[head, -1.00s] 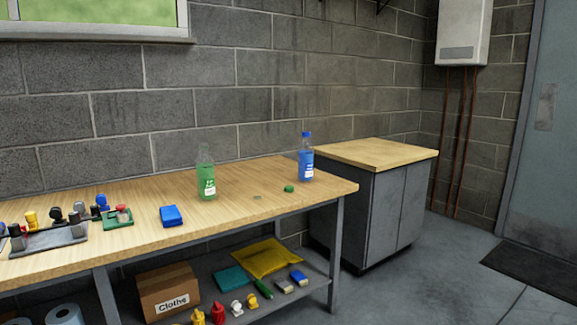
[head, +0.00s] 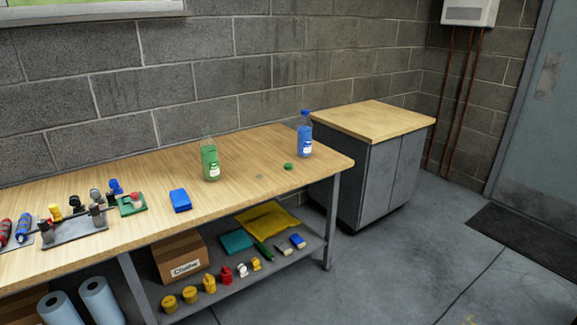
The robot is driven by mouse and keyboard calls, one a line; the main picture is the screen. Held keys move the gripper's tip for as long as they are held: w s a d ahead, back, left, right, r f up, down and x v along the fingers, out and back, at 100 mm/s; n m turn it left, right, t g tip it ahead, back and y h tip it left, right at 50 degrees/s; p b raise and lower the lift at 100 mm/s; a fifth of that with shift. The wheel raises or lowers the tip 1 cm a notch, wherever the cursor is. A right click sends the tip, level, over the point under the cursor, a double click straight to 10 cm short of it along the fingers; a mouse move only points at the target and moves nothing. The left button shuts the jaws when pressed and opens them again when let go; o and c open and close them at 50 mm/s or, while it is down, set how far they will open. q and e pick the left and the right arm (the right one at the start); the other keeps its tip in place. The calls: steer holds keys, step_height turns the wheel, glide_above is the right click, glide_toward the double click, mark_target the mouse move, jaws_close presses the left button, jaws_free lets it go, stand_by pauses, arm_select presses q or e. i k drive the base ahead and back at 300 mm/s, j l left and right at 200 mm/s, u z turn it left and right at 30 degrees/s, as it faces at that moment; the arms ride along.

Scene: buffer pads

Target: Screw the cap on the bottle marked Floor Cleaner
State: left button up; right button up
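A clear bottle with green liquid and a white label (head: 210,163) stands upright on the wooden workbench (head: 100,187); no cap shows on its neck. A blue bottle (head: 304,137) with a blue cap on top stands upright near the bench's right end. A small green cap (head: 288,167) lies on the bench between the two bottles, nearer the blue one. The label text is too small to read, so I cannot tell which bottle is marked Floor Cleaner. Neither of my grippers is in view.
A blue block-like item (head: 180,201), a small green tray (head: 131,204) and a grey rack (head: 75,227) with several stamp-like pieces sit left of the bottles. The lower shelf holds a Cloths box (head: 182,258). A cabinet (head: 378,170) stands at right; open floor lies in front.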

mark_target(208, 148)
steer(key=i+l+u, duration=0.1)
steer(key=u, duration=0.3)
steer(key=l+u, duration=0.1)
steer(key=u, duration=0.25)
steer(key=i+l+u, duration=0.15)
steer(key=l+u, duration=0.15)
steer(key=l, duration=0.2)
steer(key=l+u, duration=0.25)
steer(key=l, duration=0.3)
steer(key=i+l, duration=0.1)
steer(key=l, duration=0.55)
steer(key=i+l+u, duration=0.1)
steer(key=l, duration=1.2)
steer(key=i+u, duration=0.05)
